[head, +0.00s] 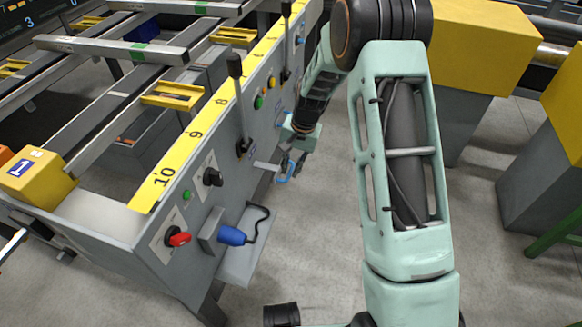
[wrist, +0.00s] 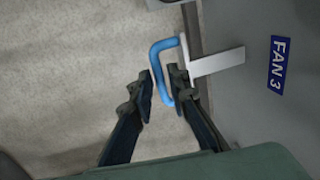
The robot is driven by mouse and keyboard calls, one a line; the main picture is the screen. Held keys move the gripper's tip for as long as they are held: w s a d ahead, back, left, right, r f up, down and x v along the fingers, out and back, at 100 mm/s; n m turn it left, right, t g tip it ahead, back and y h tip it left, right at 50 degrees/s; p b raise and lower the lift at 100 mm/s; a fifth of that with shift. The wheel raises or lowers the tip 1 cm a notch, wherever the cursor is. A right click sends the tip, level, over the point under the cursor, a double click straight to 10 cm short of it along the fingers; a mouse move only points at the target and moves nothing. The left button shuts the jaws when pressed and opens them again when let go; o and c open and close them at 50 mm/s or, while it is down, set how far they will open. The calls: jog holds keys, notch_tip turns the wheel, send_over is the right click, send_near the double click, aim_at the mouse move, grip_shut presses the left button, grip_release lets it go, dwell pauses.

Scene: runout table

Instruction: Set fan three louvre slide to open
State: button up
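The fan three louvre slide is a pale flat plate (wrist: 217,61) with a blue loop handle (wrist: 158,62), beside a blue "FAN 3" label (wrist: 277,65) on the grey panel. In the head view the plate (head: 266,166) sticks out from the console's side, with the blue handle (head: 284,180) at its end. My gripper (wrist: 163,88) is open, with one finger on each side of the handle's long outer bar. The right finger overlaps the loop's opening. I cannot tell whether either finger touches the bar. In the head view my gripper (head: 291,164) partly hides the handle.
The console side carries a black lever (head: 237,90), a black knob (head: 213,177), a red rotary switch (head: 178,237) and a blue plug (head: 232,236) with a cable. Yellow-topped grey cabinets (head: 480,40) stand at the right. The floor (head: 320,230) between is clear.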

notch_tip(320, 180, up, 12)
jog(key=d, duration=0.2)
jog(key=shift+s, duration=0.35)
jog(key=shift+f, duration=0.1)
